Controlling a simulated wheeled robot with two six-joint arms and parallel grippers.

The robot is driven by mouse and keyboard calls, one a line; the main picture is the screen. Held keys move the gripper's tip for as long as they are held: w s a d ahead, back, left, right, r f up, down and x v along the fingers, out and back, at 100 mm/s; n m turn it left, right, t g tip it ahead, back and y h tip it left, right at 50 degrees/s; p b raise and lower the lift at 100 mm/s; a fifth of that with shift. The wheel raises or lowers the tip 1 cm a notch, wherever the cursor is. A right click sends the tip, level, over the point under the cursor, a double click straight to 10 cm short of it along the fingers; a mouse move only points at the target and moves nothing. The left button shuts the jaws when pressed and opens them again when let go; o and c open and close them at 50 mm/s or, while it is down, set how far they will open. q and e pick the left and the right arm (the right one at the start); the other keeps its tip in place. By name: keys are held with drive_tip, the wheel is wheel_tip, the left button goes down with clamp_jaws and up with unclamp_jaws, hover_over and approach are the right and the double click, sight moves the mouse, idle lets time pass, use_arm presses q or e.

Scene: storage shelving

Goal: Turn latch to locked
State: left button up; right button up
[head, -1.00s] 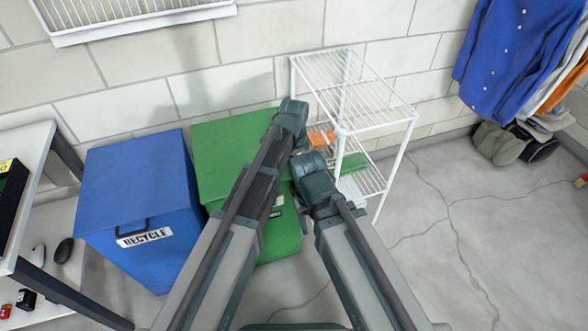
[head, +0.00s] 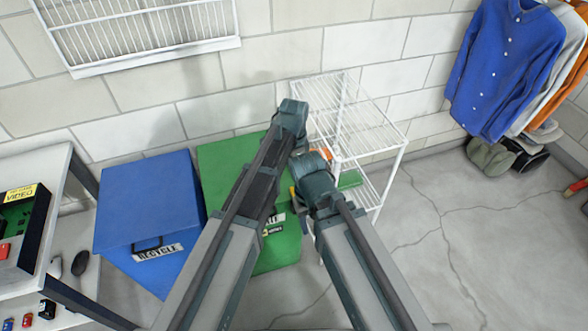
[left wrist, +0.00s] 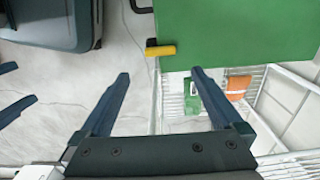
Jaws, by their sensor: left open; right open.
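The green bin (head: 228,160) stands against the wall, partly hidden behind my arms. Its latch (left wrist: 161,50), a short yellow bar with a black mount at its left end, lies across the lid's edge in the left wrist view. In the head view only a yellow bit of it shows beside my right wrist. My left gripper (left wrist: 160,76) is open and empty, its fingertips apart from the latch on either side below it. It is hidden by my arm in the head view. My right gripper (left wrist: 27,82) is open, its fingertips at the left wrist view's left edge, away from the latch.
A white wire shelf (head: 375,130) stands close right of the green bin, with an orange item (left wrist: 238,86) on it. A blue recycle bin (head: 145,205) is to the left, then a table (head: 40,165). Clear floor (head: 450,240) lies to the right.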

use_arm(q)
wheel_tip(320, 180, up, 3)
drive_tip(key=shift+f+p, duration=0.15)
drive_tip(key=shift+p, duration=0.65)
use_arm(e)
wheel_tip(320, 180, up, 3)
drive_tip(key=shift+f, duration=0.15)
use_arm(q)
drive_tip(key=s+a+n, duration=1.4)
drive_tip(key=a+n, duration=0.1)
drive_tip(key=a, duration=0.4)
drive_tip(key=s+d+r+m+y+p, duration=0.1)
drive_tip(key=s+d+r+m+p, duration=0.3)
drive_tip(key=d+r+p, duration=0.4)
drive_tip(key=s+d, duration=0.1)
drive_tip(key=d, duration=0.2)
drive_tip(key=shift+s+d+r+p, duration=0.15)
drive_tip(key=shift+d+r+p, duration=0.2)
drive_tip(key=shift+d+r, duration=0.05)
use_arm(e)
wheel_tip(320, 180, up, 9)
drive_tip(key=shift+f, duration=0.2)
